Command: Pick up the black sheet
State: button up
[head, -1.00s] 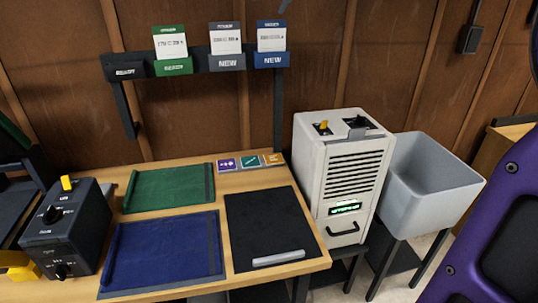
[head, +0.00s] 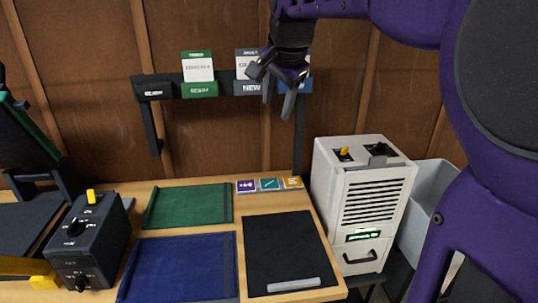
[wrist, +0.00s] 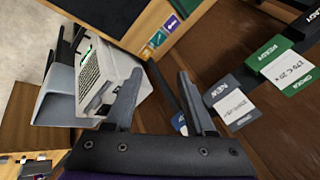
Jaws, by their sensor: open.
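The black sheet (head: 284,250) lies flat on the wooden table, right of the blue sheet, with a light grey bar (head: 294,285) along its front edge. My gripper (head: 279,101) is open and empty, high above the table's back edge, in front of the card rack on the wall. It is well apart from the black sheet. In the wrist view, my gripper's two fingers (wrist: 158,101) are spread with nothing between them. I cannot make out the black sheet in the wrist view.
A blue sheet (head: 182,268) and a green sheet (head: 187,207) lie left of the black sheet. A dark control box (head: 90,243) stands at the left. A white vented machine (head: 365,195) and a grey bin (head: 429,178) stand at the right. Wall rack cards (head: 198,68) hang behind.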

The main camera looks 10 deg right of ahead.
jog(key=s+d+f+m+g+p, duration=0.1)
jog(key=s+f+m+g, duration=0.15)
jog(key=f, duration=0.55)
jog(key=s+d+f+m+g, duration=0.15)
jog(key=s+f, duration=0.25)
jog(key=f, duration=0.4)
jog(key=m+g+b, duration=0.2)
jog(key=m, duration=0.2)
send_over(301, 281)
jog(key=f, duration=2)
jog(key=shift+s+f, duration=0.15)
jog(key=shift+s, duration=0.05)
jog(key=shift+w+f+b, duration=0.15)
jog(key=shift+f+b, duration=0.9)
jog(key=shift+f, duration=1.9)
jog(key=shift+r, duration=0.1)
jog(key=shift+c, duration=0.3)
grip_shut()
